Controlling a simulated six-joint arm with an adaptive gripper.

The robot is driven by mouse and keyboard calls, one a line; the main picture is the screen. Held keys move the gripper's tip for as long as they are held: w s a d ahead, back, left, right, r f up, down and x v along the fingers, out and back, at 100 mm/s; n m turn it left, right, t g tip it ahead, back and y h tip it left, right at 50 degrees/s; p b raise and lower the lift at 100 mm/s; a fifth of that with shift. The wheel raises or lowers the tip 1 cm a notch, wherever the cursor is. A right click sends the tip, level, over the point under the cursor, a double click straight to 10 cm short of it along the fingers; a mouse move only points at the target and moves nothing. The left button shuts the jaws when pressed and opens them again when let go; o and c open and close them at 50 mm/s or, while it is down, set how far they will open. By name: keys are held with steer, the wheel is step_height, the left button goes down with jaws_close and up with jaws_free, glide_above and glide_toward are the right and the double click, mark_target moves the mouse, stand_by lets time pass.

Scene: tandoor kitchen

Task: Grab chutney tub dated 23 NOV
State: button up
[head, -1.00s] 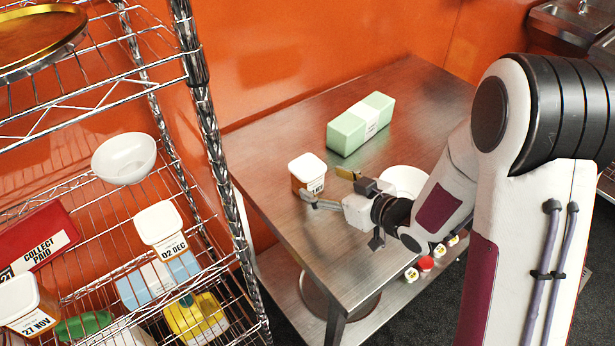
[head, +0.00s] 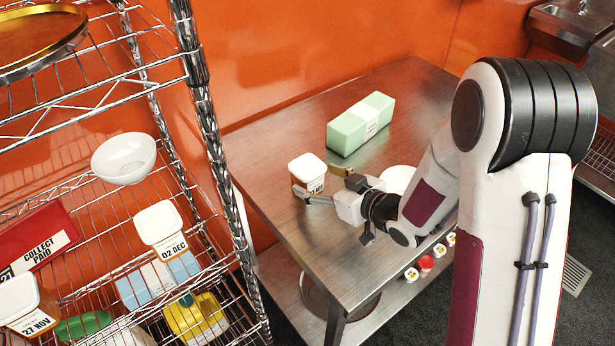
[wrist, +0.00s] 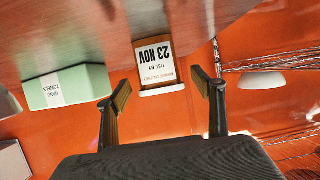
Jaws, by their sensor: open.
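The chutney tub (head: 308,172) stands on the steel table, with a white lid and an orange-brown body. In the wrist view the tub (wrist: 158,64) shows upside down, and its label reads 23 NOV. My gripper (head: 322,184) is open at the tub's near right side. In the wrist view the two fingers of my gripper (wrist: 160,86) stand apart, with the tub between and beyond their tips. I cannot tell whether either finger touches it.
A pale green hand towels box (head: 360,124) lies behind the tub on the table (head: 290,235). A white bowl (head: 397,178) is partly hidden by my arm. The wire rack at left holds tubs marked 02 DEC (head: 159,224) and 27 NOV (head: 22,303).

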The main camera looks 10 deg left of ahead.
steer(key=shift+x, duration=2.6)
steer(key=shift+d+f, duration=0.1)
steer(key=c, duration=1.5)
steer(key=shift+r, duration=0.2)
steer(key=shift+r, duration=4.85)
